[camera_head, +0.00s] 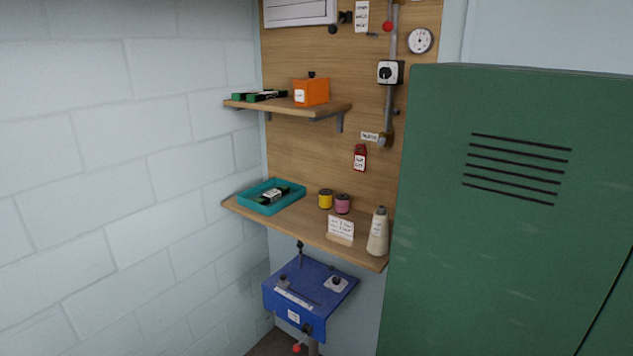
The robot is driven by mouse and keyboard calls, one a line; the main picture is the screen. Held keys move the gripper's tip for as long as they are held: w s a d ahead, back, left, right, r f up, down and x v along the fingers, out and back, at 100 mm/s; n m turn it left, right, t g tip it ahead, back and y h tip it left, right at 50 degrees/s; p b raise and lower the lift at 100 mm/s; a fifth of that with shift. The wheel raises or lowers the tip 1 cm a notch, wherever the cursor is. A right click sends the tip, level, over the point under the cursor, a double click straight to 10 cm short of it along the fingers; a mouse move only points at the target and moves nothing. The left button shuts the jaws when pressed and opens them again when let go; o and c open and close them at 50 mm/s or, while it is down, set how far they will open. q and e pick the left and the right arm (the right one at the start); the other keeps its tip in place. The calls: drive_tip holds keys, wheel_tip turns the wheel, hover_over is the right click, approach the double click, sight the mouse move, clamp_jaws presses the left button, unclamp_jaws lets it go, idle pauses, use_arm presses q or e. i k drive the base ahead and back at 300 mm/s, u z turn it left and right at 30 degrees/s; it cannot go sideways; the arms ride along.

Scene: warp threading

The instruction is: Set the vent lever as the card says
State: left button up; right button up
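A white louvred vent (300,11) is at the top of the wooden board, cut off by the picture's upper edge. A small dark lever or knob (340,20) sits just right of it; its exact setting is too small to read. A white card with several dark lines (361,17) hangs right of that. Another white card (340,230) stands on the lower shelf. The writing on both is illegible here. A red ball knob (388,26) is on the grey pipe; I cannot tell which control it belongs to. Neither of my grippers shows.
A green locker (510,210) fills the right side. The lower shelf (300,228) holds a teal tray (250,203), two spools and a pale cone (378,235). An orange box (311,91) is on the upper shelf. A blue control box (308,297) is below. A gauge (420,41) is upper right.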

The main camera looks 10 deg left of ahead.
sight(332, 29)
drive_tip(key=u, duration=0.5)
drive_tip(key=i, duration=1.35)
